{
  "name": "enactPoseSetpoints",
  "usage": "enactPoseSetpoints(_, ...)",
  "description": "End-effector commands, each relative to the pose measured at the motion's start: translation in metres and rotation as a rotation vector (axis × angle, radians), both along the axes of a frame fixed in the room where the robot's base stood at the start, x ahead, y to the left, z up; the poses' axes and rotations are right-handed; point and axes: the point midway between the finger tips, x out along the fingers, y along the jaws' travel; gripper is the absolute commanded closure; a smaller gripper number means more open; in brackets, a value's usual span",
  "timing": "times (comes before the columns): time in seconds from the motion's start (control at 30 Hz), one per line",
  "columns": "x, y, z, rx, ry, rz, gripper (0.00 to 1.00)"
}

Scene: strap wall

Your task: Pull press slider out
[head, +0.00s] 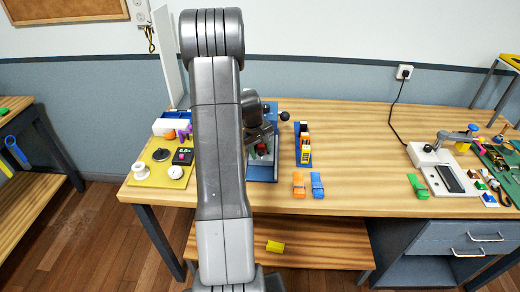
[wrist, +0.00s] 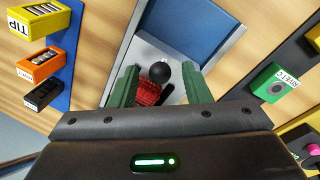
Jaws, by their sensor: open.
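The press, with a blue base (head: 262,173), stands on the wooden table and is partly hidden behind my arm in the head view. In the wrist view I see its blue panel (wrist: 192,25) and pale grey plate. A black ball knob (wrist: 160,71) and a red ribbed block (wrist: 147,93) show between my fingers. Which part is the slider I cannot tell for sure. My gripper (wrist: 160,88) is open, its two green fingers on either side of the knob and red block. I see no clear contact.
Right of the press, a blue rack (head: 304,155) holds coloured boxes; orange (head: 298,185) and blue (head: 317,185) pieces lie in front. A yellow board (head: 160,170) with small devices is at the left. A white device (head: 435,165) stands further right, with bare tabletop between.

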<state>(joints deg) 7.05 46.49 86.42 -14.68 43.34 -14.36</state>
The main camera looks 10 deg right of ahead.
Motion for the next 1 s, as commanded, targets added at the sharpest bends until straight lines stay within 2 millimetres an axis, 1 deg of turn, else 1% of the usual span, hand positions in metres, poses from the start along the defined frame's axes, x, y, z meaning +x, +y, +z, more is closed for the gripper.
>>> enactPoseSetpoints(0.07, 0.000, 0.000, 0.000, 0.000, 0.000, 0.000, 0.57)
enactPoseSetpoints(0.2, 0.000, 0.000, 0.000, 0.000, 0.000, 0.000, 0.84)
enactPoseSetpoints(0.27, 0.000, 0.000, 0.000, 0.000, 0.000, 0.000, 0.96)
enactPoseSetpoints(0.3, 0.000, 0.000, 0.000, 0.000, 0.000, 0.000, 1.00)
enactPoseSetpoints(0.47, -0.001, 0.001, 0.000, 0.000, 0.000, 0.000, 1.00)
enactPoseSetpoints(0.57, -0.008, 0.003, -0.001, 0.000, -0.001, 0.001, 1.00)
enactPoseSetpoints(0.67, -0.023, 0.007, -0.002, 0.000, -0.001, 0.001, 1.00)
enactPoseSetpoints(1.0, -0.085, 0.025, -0.002, 0.000, -0.002, 0.002, 1.00)
